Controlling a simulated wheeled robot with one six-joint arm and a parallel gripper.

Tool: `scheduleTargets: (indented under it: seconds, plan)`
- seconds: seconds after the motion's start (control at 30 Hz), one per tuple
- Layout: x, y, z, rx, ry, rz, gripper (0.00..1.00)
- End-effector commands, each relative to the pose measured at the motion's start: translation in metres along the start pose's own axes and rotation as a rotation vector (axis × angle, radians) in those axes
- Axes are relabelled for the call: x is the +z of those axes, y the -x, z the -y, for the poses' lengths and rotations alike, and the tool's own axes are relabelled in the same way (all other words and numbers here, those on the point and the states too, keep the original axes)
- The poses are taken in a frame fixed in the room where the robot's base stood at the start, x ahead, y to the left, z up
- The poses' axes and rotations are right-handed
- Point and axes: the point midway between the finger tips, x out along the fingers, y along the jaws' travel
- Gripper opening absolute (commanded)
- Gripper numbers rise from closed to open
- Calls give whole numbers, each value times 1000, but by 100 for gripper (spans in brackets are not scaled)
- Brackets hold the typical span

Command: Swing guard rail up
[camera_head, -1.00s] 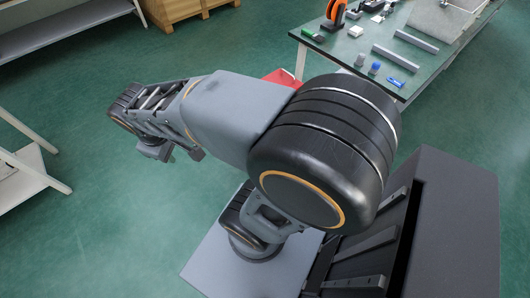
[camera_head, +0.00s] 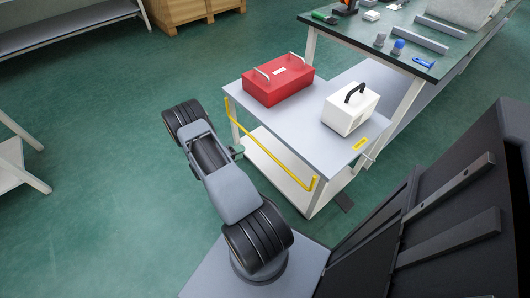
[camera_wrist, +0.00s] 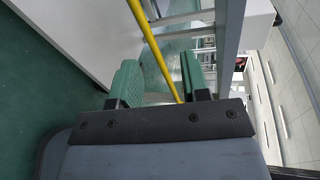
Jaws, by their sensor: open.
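The guard rail is a yellow bar (camera_head: 270,143) along the left side of a grey-topped cart (camera_head: 300,135) in the head view. It runs slanting from the cart's far left corner to the near corner, with bent ends. My gripper (camera_head: 237,151) is small in that view, beside the rail on its outer side. In the wrist view my gripper (camera_wrist: 160,82) shows two green fingers, open and apart. The yellow bar (camera_wrist: 148,35) passes between them in the picture; I cannot tell whether either finger touches it. Its lower end is hidden behind the gripper body.
A red toolbox (camera_head: 278,85) and a white case with a black handle (camera_head: 350,110) stand on the cart. A yellow label (camera_head: 360,144) lies near its right edge. A workbench (camera_head: 400,45) stands behind. Green floor (camera_head: 90,180) to the left is clear.

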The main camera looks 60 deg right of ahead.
Motion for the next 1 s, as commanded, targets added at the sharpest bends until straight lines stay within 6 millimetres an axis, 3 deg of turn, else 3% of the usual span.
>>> scheduleTargets:
  seconds: [0.03, 0.2, 0.37, 0.7, 1.0]
  plan:
    - [-4, -7, -15, -8, 44, 11, 42]
    - [-8, -20, -32, -25, 127, 37, 42]
    - [-8, -43, -34, -27, 140, 39, 42]
    - [-6, -108, -33, -26, 137, 38, 42]
    - [-3, -144, -31, -26, 137, 41, 42]
